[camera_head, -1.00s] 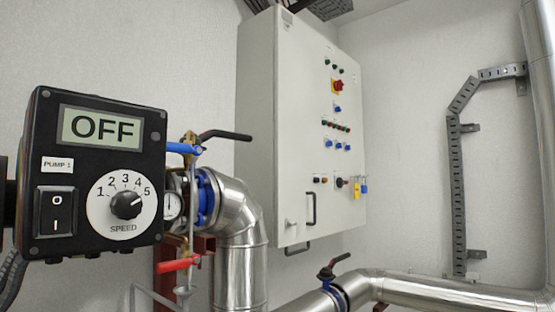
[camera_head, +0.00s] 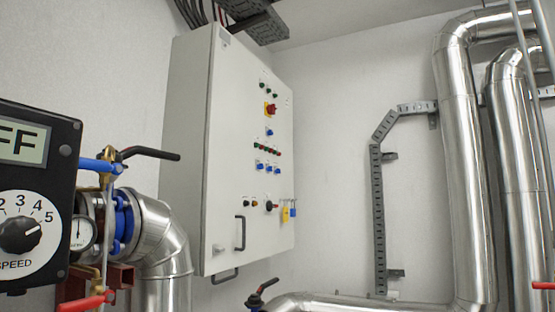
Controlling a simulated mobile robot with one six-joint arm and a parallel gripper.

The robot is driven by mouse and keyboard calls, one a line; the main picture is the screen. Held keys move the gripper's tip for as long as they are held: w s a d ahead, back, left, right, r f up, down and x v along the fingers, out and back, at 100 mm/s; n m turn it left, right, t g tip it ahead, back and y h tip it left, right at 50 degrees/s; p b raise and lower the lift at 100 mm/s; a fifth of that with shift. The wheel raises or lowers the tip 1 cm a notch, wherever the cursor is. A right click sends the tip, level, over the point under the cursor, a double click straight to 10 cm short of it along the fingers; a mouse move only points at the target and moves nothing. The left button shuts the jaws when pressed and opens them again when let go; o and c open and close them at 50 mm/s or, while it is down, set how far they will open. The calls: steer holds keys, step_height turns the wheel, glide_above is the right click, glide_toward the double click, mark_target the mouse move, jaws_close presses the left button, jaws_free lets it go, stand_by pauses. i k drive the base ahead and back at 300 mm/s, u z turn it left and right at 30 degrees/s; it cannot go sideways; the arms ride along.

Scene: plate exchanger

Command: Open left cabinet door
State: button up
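A tall pale grey wall cabinet (camera_head: 240,110) stands left of the middle in the head view. A small latch or lock (camera_head: 218,248) sits left of the handle. The door looks closed. A yellow tag and a blue padlock-like item (camera_head: 292,210) hang at the door's lower right. My gripper is not in view.
A black pump control box (camera_head: 30,185) is cut off at the left edge. Valves with a black lever (camera_head: 150,154) and a blue lever (camera_head: 98,165) lie between it and the cabinet. Silver pipes (camera_head: 160,240) run below the cabinet and stand at the right (camera_head: 465,150).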

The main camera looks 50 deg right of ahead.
mark_target(238, 119)
steer(key=u, duration=1.1)
steer(key=k, duration=0.1)
steer(key=z, duration=2.5)
steer(key=k, duration=0.9)
steer(key=u, duration=0.15)
steer(key=i, duration=0.8)
steer(key=z, duration=0.05)
